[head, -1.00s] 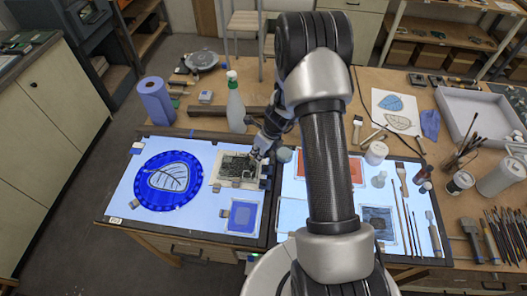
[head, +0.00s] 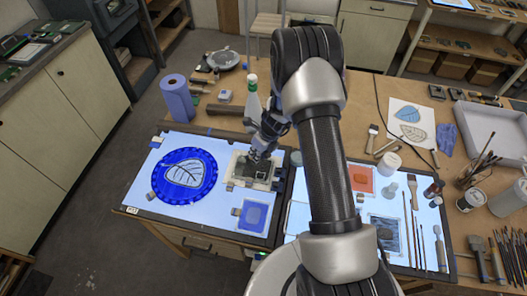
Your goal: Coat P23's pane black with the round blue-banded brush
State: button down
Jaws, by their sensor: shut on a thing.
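A square pane with a pale border and a dark, patchy middle (head: 247,172) lies on the left light table, right of the blue leaf disc. It appears to be the one being coated black; no label P23 is readable. My gripper (head: 257,156) is over the pane's upper part, pointing down. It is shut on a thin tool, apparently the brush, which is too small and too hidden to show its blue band. Whether the tip touches the glass cannot be told. The gripper covers part of the pane's upper edge.
The blue leaf disc (head: 184,176) and a small blue pane (head: 254,216) lie close by. A green-capped bottle (head: 252,98) and a paper roll (head: 176,98) stand behind. On the right light table are an orange pane (head: 362,180), a grey pane (head: 385,234) and several brushes.

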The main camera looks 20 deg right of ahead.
jog(key=w+a+p, duration=0.1)
jog(key=a+p, duration=0.1)
jog(key=shift+w+a+f, duration=0.1)
jog(key=shift+w+a, duration=0.2)
jog(key=shift+w, duration=0.05)
dwell(0.4)
notch_tip(320, 180, up, 5)
jog(key=p, duration=0.4)
jog(key=shift+w+p, duration=0.1)
jog(key=shift+p, duration=0.25)
dwell(0.4)
